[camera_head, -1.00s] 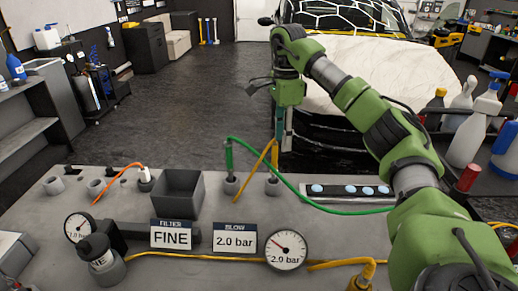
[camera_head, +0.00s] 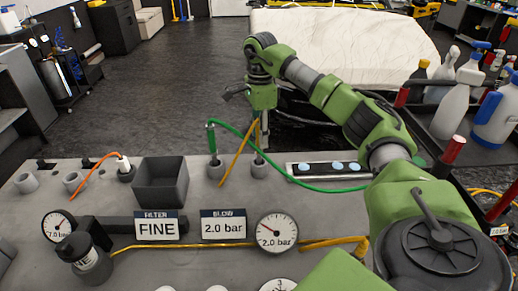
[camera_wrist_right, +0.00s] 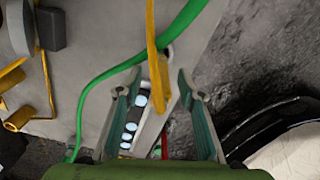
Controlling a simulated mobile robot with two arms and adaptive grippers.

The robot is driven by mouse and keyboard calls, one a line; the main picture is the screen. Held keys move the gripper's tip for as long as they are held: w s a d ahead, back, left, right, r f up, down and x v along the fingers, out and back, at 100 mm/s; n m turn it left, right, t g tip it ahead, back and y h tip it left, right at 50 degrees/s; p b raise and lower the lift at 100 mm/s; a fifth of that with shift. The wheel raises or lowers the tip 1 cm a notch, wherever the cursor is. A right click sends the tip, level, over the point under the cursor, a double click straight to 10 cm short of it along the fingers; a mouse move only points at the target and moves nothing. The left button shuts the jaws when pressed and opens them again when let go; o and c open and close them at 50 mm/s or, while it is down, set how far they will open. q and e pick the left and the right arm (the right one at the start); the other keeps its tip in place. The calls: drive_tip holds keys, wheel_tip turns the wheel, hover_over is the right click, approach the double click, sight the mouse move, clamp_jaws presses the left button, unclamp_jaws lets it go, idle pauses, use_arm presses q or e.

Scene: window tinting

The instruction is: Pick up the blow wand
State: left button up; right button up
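A wand with a yellow-orange hose (camera_head: 240,153) stands upright in a grey holder (camera_head: 259,171) on the bench; I take it for the blow wand. The hose bends over at its top and also shows in the right wrist view (camera_wrist_right: 152,45). My right gripper (camera_head: 262,128) points down over this wand. In the wrist view its fingers (camera_wrist_right: 155,98) are apart, with the hose top between them and no visible contact. The wand's body is mostly hidden by the fingers and hose. A green-handled wand (camera_head: 211,139) with a green hose stands just left. My left gripper is out of view.
The bench carries a dark open box (camera_head: 160,183), a FILTER FINE sign (camera_head: 156,228), a BLOW 2.0 bar sign (camera_head: 223,227) and a gauge (camera_head: 277,233). The green hose (camera_head: 290,178) runs right past a strip with blue discs (camera_head: 320,168). Spray bottles (camera_head: 457,95) stand at right.

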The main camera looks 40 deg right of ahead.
sight(259, 150)
wheel_tip(259, 150, down, 5)
drive_tip(key=shift+r+p, duration=0.2)
drive_tip(key=shift+p, duration=0.45)
clamp_jaws()
drive_tip(key=shift+w+r, duration=0.1)
drive_tip(key=shift+r, duration=0.05)
